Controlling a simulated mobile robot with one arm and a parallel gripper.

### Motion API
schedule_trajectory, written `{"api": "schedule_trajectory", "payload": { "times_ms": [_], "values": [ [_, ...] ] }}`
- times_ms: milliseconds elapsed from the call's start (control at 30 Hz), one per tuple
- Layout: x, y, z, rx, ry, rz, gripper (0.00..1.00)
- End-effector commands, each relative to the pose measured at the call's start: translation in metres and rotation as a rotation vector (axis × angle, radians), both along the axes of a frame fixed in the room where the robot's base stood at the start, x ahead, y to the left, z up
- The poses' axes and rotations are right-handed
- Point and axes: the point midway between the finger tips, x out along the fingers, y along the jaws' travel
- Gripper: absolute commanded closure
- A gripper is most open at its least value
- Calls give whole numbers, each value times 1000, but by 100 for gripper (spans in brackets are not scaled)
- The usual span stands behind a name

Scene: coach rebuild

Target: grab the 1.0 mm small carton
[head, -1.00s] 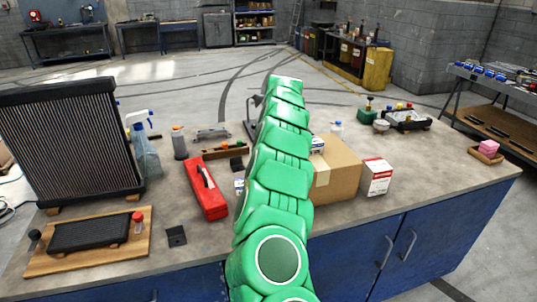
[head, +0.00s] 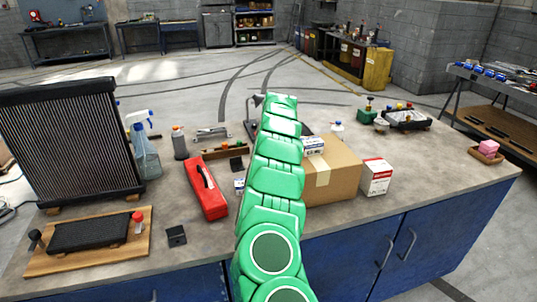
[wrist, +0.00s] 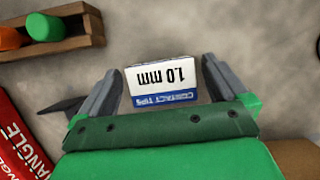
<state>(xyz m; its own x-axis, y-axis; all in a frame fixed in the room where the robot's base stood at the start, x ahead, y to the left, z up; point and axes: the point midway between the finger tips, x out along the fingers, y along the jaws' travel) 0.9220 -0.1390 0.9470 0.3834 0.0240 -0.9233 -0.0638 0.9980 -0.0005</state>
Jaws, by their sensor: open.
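The 1.0 mm small carton (wrist: 161,83) is white with a blue "CONTACT TIPS" band. In the wrist view its lettering is upside down. My gripper (wrist: 160,82) is open, with one finger on each side of the carton and a visible gap at both sides. I cannot tell the height between fingertips and carton. A similar small white and blue carton (head: 313,145) lies on the cardboard box (head: 335,175), and another small one (head: 239,186) shows left of my arm.
A white and red box (head: 377,177) stands right of the cardboard box. The worktop (head: 440,170) farther right is mostly clear.

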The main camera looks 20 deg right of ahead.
Motion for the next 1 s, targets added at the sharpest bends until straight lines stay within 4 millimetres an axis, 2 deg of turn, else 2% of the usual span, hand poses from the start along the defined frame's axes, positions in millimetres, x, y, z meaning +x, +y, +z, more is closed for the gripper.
{"api": "schedule_trajectory", "payload": {
  "times_ms": [367,700,733,1000],
  "values": [
    [2,0,-6,-1,1,0,0],
    [2,0,-6,0,2,0,51],
    [2,0,-6,0,2,0,53],
    [2,0,-3,0,1,0,53]
  ]
}}
